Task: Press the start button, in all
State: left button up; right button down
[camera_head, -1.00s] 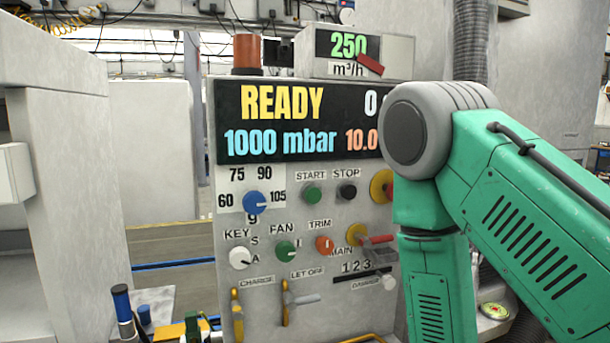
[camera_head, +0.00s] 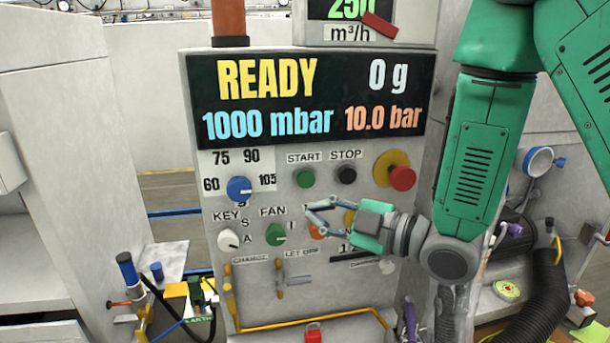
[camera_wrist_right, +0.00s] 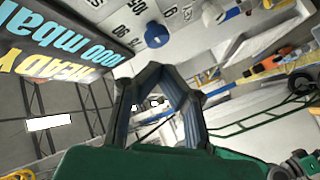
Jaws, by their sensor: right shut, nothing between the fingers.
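The green start button (camera_head: 305,178) sits on the grey control panel (camera_head: 330,285) under the START label, left of the black stop button (camera_head: 346,175). My right gripper (camera_head: 309,215) is shut and empty. It points left across the panel, with its fingertips below the start button and near the orange trim knob (camera_head: 317,231), which it partly covers. The gap to the panel is hard to judge. In the right wrist view the fingers (camera_wrist_right: 157,70) meet at their tips below the blue dial (camera_wrist_right: 157,35); the start button cannot be made out there. My left gripper is not in view.
The display (camera_head: 310,95) reads READY, 0 g, 1000 mbar and 10.0 bar. A red mushroom button (camera_head: 402,178) stands out at the right. The white key knob (camera_head: 229,240), green fan knob (camera_head: 276,234) and yellow levers (camera_head: 281,280) lie left of and below the gripper.

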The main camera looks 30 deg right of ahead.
aim_at(310, 186)
jog(key=shift+d, duration=0.15)
jog(key=w+d+p, duration=0.1)
jog(key=w+d, duration=0.1)
jog(key=w, duration=0.6)
jog(key=shift+w+d, duration=0.25)
jog(key=shift+d, duration=0.1)
jog(key=shift+d+f, duration=0.15)
jog(key=shift+d, duration=0.1)
jog(key=shift+a, duration=0.25)
jog(key=shift+d, duration=0.1)
dwell(0.5)
jog(key=shift+w, duration=0.1)
jog(key=shift+w, duration=0.25)
